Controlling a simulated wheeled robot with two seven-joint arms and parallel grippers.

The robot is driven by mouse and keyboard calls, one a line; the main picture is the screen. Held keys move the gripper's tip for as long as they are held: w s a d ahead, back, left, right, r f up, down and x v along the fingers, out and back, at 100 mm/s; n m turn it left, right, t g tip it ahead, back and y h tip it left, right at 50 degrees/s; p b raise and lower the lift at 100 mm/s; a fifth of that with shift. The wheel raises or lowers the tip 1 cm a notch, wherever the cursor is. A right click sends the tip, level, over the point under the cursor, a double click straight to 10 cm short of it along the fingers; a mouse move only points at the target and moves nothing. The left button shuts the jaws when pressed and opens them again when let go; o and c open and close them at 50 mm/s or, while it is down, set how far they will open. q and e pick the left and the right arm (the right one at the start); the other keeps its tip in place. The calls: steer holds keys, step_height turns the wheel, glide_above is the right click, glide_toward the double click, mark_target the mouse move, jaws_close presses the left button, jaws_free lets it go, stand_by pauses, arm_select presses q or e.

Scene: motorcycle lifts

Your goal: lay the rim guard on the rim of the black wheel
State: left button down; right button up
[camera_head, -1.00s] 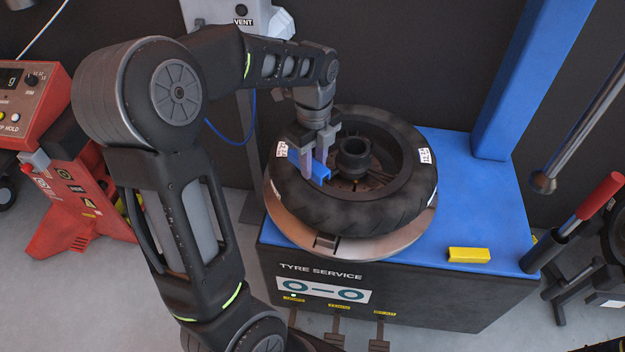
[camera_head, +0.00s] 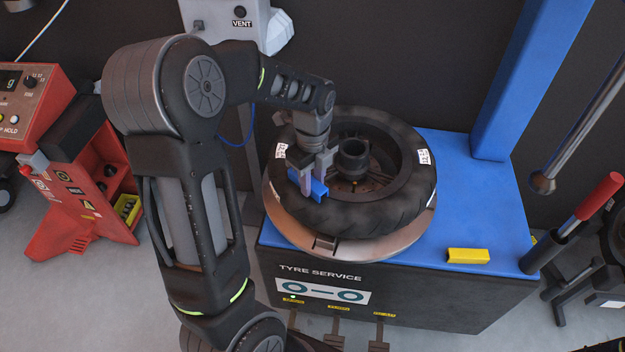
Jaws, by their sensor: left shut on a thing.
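The black wheel (camera_head: 385,210) lies flat on a round turntable on top of the blue tyre machine. Its dark rim and raised hub (camera_head: 351,158) face up. My left gripper (camera_head: 307,191) is over the left front part of the wheel, shut on a small blue piece, the rim guard (camera_head: 319,189). The fingers hide part of the guard. The guard is at the inner edge of the tyre, near the rim; I cannot tell whether it touches. My right gripper is not in view.
A yellow block (camera_head: 468,256) lies on the blue machine top (camera_head: 480,205), right of the wheel. A blue column (camera_head: 530,75) rises behind. A red-handled lever (camera_head: 598,197) stands at the right. A red machine (camera_head: 75,215) stands at the left.

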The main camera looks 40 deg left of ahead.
arm_select(q)
steer(key=shift+f, duration=0.2)
steer(key=c, duration=1.1)
jaws_free()
steer(key=shift+r, duration=0.1)
step_height(320, 180, up, 12)
steer(key=shift+r, duration=0.15)
